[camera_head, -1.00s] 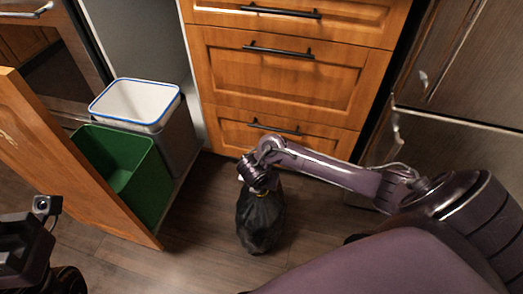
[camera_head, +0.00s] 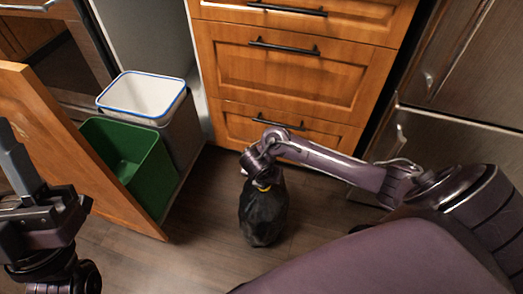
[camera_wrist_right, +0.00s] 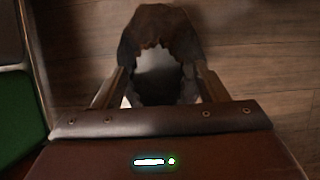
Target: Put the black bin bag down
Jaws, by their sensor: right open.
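The gripper partly hides the bag's top in the head view. My left gripper (camera_head: 12,165) is at the left edge, away from the bag; its jaw opening is not clear.
A green bin (camera_head: 130,160) and a white bin with a blue rim (camera_head: 143,97) stand in the pulled-out cabinet at the left, behind its wooden door (camera_head: 70,145). Wooden drawers (camera_head: 285,75) are behind the bag. A steel fridge (camera_head: 460,140) is at the right.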

